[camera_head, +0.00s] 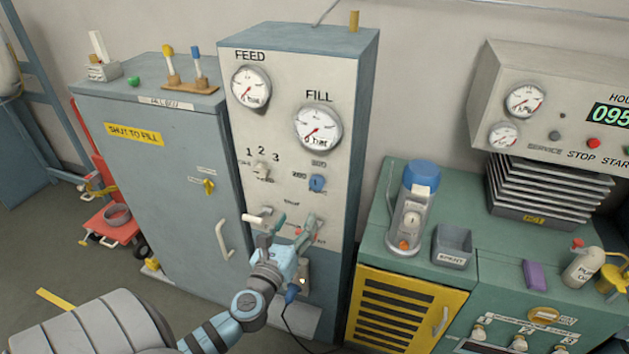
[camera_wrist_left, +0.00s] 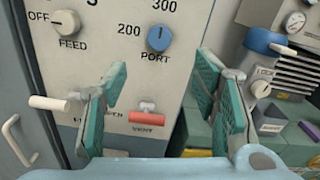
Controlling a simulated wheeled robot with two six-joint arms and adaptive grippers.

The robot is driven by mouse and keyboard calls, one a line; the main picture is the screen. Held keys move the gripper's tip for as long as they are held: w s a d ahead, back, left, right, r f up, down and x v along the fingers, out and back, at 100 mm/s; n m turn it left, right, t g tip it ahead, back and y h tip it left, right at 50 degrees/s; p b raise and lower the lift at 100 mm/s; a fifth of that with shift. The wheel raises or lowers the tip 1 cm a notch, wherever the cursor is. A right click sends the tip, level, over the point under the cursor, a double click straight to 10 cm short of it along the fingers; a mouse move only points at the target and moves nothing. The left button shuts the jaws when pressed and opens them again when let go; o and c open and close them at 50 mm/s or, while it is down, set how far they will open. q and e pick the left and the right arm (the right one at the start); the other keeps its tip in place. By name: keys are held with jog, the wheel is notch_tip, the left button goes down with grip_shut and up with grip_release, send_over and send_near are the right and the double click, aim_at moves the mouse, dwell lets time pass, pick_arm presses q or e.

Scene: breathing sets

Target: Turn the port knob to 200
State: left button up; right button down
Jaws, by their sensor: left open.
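The blue port knob (camera_head: 317,183) is on the white front of the tall panel (camera_head: 282,75). It also shows in the left wrist view (camera_wrist_left: 159,39), with 200 printed to its left and 300 above. My left gripper (camera_head: 288,238) is in front of the lower panel, below the knob. In the left wrist view its teal-padded fingers (camera_wrist_left: 160,82) are wide apart and empty, with the knob above the gap between them. They look apart from the knob. My right gripper is not in view.
The feed knob (camera_wrist_left: 66,22) is left of the port knob. A red vent handle (camera_wrist_left: 147,118) and a white lever (camera_wrist_left: 48,103) stick out below. A grey cabinet (camera_head: 160,180) is left of the panel; a green bench with a blue-capped bottle (camera_head: 412,205) is right.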

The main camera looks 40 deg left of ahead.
aim_at(316, 186)
pick_arm(q)
jog(key=x, duration=1.3)
jog(key=shift+w+a+f, duration=0.15)
jog(key=shift+w+f, duration=0.15)
jog(key=shift+w, duration=0.05)
jog(key=c, duration=1.2)
